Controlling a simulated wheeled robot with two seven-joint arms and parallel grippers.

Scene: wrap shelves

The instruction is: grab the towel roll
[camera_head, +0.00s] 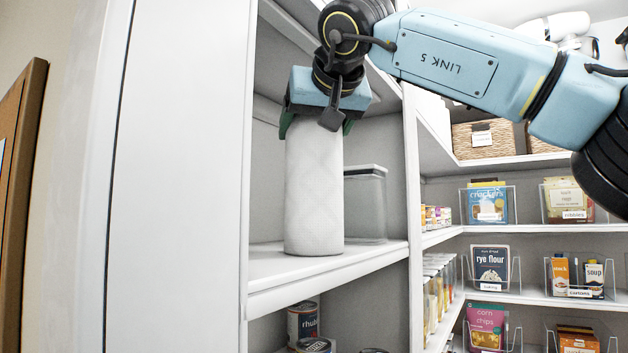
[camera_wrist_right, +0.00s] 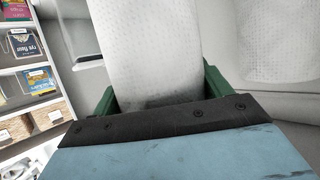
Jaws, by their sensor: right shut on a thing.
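The towel roll (camera_head: 314,195) is white and textured. It stands upright on a white shelf (camera_head: 330,268), near the shelf's front edge. My right gripper (camera_head: 316,128) comes down on it from above and is shut around its top end. In the right wrist view the towel roll (camera_wrist_right: 155,50) fills the middle, with the green fingers of the right gripper (camera_wrist_right: 158,95) on both sides of it. The roll's base appears to rest on the shelf. My left gripper is in neither view.
A clear lidded container (camera_head: 366,205) stands behind and right of the roll. Cans (camera_head: 303,322) are on the shelf below. A shelf divider (camera_head: 413,200) rises to the right, and a tall white panel (camera_head: 185,180) is at left. Shelves with bins of packaged food (camera_head: 490,265) lie further right.

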